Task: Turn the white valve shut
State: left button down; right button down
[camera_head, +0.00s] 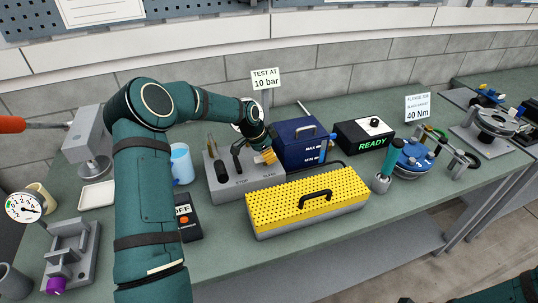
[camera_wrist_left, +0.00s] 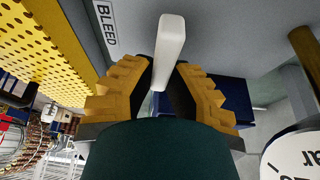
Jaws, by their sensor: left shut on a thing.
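The white valve handle (camera_wrist_left: 168,45) is a flat white lever in the left wrist view, beside a BLEED label (camera_wrist_left: 106,25). My left gripper (camera_wrist_left: 165,85) has its ribbed yellow fingers on both sides of the lever and is shut on it. In the head view my left gripper (camera_head: 265,157) is at the right end of the grey valve block (camera_head: 232,190), and the white lever is hidden there. A dark lever (camera_head: 237,158) stands on the same block near the STOP label. Only part of my right arm shows at the bottom right; its gripper is out of view.
A yellow perforated cover (camera_head: 290,205) with a black handle lies in front of the block. A blue box (camera_head: 300,145) stands close on the right, with a READY display (camera_head: 365,135) beyond. A blue cup (camera_head: 181,163) and an OFF box (camera_head: 187,220) are on the left.

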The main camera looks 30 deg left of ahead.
aim_at(256, 158)
pick_arm(q)
jog(key=shift+s+f, duration=0.15)
jog(key=c, duration=0.9)
grip_release()
jog(key=shift+c, duration=0.2)
jog(key=v, duration=1.2)
